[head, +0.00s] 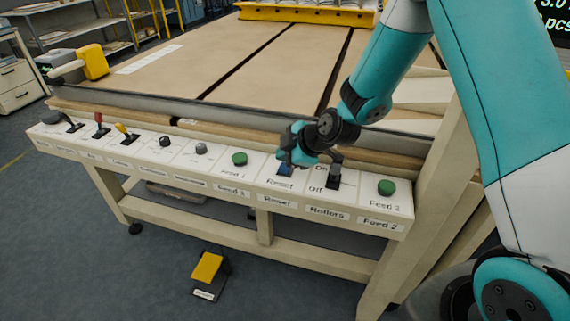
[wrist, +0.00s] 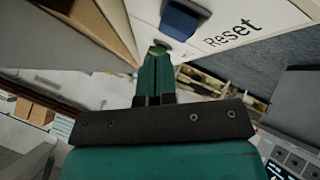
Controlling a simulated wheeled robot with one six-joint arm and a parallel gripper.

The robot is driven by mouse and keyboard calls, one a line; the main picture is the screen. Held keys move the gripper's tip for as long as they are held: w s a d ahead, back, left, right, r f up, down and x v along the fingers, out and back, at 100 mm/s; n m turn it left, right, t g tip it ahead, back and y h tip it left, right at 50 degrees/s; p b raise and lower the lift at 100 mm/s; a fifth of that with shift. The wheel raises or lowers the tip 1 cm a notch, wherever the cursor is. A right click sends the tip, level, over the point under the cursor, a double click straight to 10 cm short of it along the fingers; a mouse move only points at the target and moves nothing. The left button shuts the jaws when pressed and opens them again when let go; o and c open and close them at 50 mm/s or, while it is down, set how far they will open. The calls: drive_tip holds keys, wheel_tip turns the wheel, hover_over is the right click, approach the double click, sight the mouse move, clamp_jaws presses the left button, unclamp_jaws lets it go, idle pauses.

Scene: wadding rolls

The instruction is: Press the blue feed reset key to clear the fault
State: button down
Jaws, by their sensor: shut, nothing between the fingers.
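The blue reset key (head: 285,169) is on the white sloped panel of the bench, above the "Reset" label. It also shows at the top of the wrist view (wrist: 184,20). My gripper (head: 297,160) is over the panel close to the key and partly covers it in the head view. In the wrist view the gripper's shut fingers (wrist: 157,52) point up toward the key, with their tips just below and left of it. Nothing is between the fingers. A small gap shows between tips and key in the wrist view, but I cannot tell the depth.
Beside the key are a black Rollers switch (head: 334,172) and a green Feed 1 button (head: 239,158). A green Feed 2 button (head: 386,187) is farther right. Several levers and knobs line the panel's left. A yellow pedal (head: 207,267) lies on the floor.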

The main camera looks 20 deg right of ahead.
sight(285, 167)
drive_tip(key=shift+r+p, duration=1.5)
drive_tip(key=shift+r, duration=1)
